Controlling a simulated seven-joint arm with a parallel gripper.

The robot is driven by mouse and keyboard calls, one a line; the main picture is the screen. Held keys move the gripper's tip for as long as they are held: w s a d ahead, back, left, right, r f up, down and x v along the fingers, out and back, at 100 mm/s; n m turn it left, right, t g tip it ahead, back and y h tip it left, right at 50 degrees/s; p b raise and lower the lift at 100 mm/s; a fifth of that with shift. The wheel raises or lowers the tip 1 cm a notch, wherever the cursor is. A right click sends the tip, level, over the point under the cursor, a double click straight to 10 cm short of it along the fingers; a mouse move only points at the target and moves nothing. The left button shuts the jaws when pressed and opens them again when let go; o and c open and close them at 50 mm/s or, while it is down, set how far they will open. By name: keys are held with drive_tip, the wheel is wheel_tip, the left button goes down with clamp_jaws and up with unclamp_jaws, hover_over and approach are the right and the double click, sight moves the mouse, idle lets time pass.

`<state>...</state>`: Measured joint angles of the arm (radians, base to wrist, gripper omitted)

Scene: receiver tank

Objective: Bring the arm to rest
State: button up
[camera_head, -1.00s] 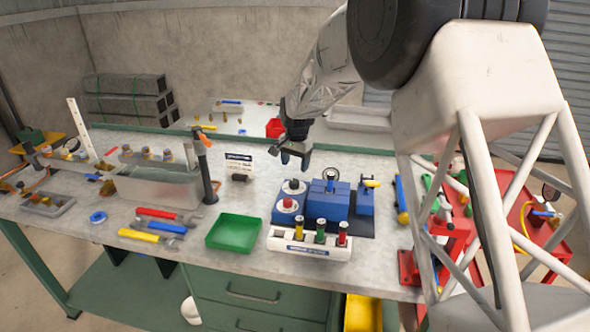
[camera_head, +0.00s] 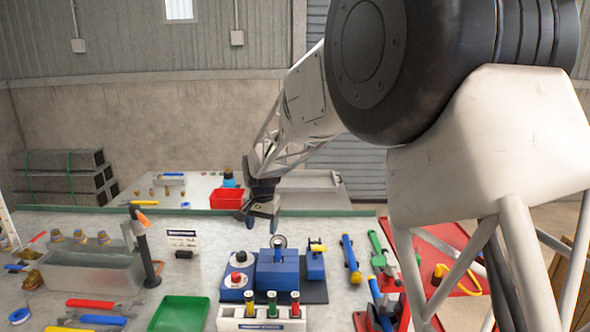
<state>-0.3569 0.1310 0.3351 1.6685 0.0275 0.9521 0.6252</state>
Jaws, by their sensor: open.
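My arm reaches in from the right, over the far part of the workbench (camera_head: 340,225). My gripper (camera_head: 261,222) hangs fingers down behind and above the blue block assembly (camera_head: 277,272). Its jaws are open, and I see nothing between them. The blue assembly sits on a dark mat, with a round gauge on top and a unit with a red knob at its left. A white rack (camera_head: 262,320) in front holds several coloured cylinders upright.
A green tray (camera_head: 180,314), a metal bin (camera_head: 90,272) and a dark post (camera_head: 147,255) stand to the left. Coloured tools (camera_head: 350,258) lie to the right, by a red cart (camera_head: 450,250). A red bin (camera_head: 227,198) stands on a table behind.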

drive_tip(key=s+d+r+n+t, duration=0.1)
drive_tip(key=s+d+r, duration=0.4)
drive_tip(key=s+d, duration=0.45)
drive_tip(key=s+d+r, duration=0.5)
drive_tip(key=s+d, duration=0.4)
drive_tip(key=s, duration=0.2)
drive_tip(key=s+d+f+n, duration=0.1)
drive_tip(key=s+d, duration=0.4)
drive_tip(key=s, duration=0.7)
drive_tip(key=s+d+f+n+t, duration=0.1)
drive_tip(key=s+d, duration=0.4)
drive_tip(key=s, duration=0.8)
drive_tip(key=shift+d+f+h, duration=0.15)
drive_tip(key=shift+f+h, duration=0.15)
drive_tip(key=shift+f, duration=0.25)
